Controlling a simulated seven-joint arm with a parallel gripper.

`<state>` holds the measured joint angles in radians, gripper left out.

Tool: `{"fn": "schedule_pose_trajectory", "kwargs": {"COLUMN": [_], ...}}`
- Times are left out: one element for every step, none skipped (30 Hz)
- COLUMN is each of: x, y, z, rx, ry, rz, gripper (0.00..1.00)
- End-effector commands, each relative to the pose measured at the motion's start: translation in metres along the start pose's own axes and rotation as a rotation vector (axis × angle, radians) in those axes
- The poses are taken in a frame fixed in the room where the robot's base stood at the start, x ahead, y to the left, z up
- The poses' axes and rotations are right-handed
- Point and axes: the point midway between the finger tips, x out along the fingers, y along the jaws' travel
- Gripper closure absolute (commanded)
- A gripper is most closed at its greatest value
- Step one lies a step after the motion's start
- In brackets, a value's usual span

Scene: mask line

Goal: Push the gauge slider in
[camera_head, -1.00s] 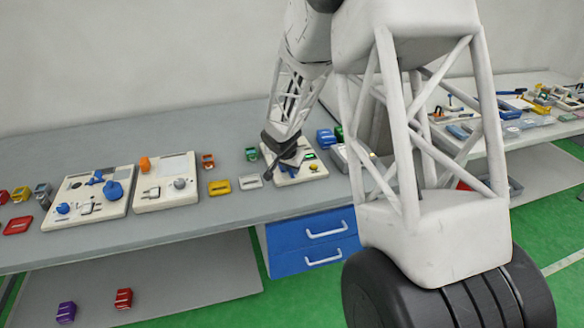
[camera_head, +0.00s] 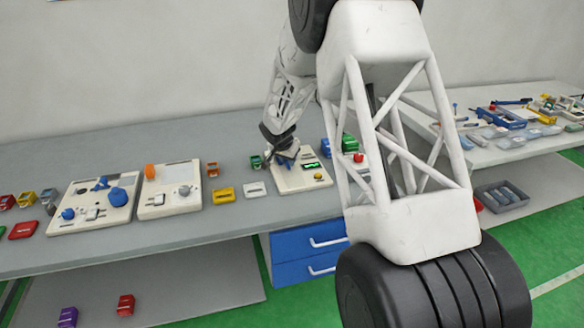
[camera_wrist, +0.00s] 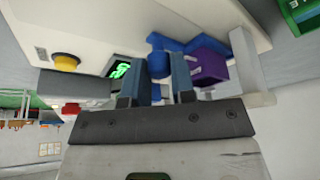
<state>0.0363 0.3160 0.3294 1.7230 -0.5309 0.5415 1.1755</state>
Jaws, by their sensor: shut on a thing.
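The gauge panel (camera_head: 303,181) is a pale block on the grey workbench, with a small dark display showing green marks and a yellow button. In the wrist view the panel (camera_wrist: 100,22) fills the upper part, with the lit display (camera_wrist: 120,69) and the yellow button (camera_wrist: 66,62) to the left. My gripper (camera_head: 279,157) is over the back left part of the panel. In the wrist view my gripper (camera_wrist: 163,72) has its fingers shut on a blue part, the gauge slider (camera_wrist: 158,64). A purple block (camera_wrist: 209,60) sits just right of the fingers. The contact is partly hidden.
Two other pale panels (camera_head: 150,208) with knobs stand to the left on the bench. A yellow block (camera_head: 224,193) and a white block (camera_head: 255,190) lie between. A green block (camera_head: 256,162) is close left of my gripper. Blue drawers (camera_head: 305,245) are below.

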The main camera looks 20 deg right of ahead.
Motion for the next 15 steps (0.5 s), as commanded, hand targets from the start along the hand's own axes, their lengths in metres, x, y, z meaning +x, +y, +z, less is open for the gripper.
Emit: {"fn": "schedule_pose_trajectory", "kwargs": {"x": [0.0019, 0.0023, 0.0025, 0.0026, 0.0026, 0.0025, 0.0023, 0.0023, 0.0021, 0.0020, 0.0020, 0.0019, 0.0017, 0.0016, 0.0016], "y": [-0.0030, -0.0042, -0.0054, -0.0060, -0.0063, -0.0065, -0.0067, -0.0068, -0.0071, -0.0072, -0.0074, -0.0076, -0.0077, -0.0076, -0.0074], "z": [-0.0027, -0.0039, -0.0050, -0.0055, -0.0058, -0.0060, -0.0061, -0.0061, -0.0062, -0.0063, -0.0064, -0.0064, -0.0065, -0.0065, -0.0064], "rx": [0.001, 0.001, 0.001, 0.001, 0.001, 0.001, 0.001, 0.001, 0.001, 0.001, 0.001, 0.001, 0.001, 0.001, 0.001], "ry": [-0.001, -0.001, -0.001, 0.000, 0.000, 0.000, 0.001, 0.001, 0.001, 0.001, 0.002, 0.002, 0.002, 0.002, 0.002], "rz": [0.001, 0.001, 0.000, 0.000, -0.001, -0.001, -0.002, -0.002, -0.003, -0.003, -0.003, -0.004, -0.004, -0.004, -0.003], "gripper": [1.00, 1.00, 1.00, 1.00, 1.00, 1.00, 1.00, 1.00, 1.00, 1.00, 1.00, 0.73, 0.68, 0.64, 0.58]}}
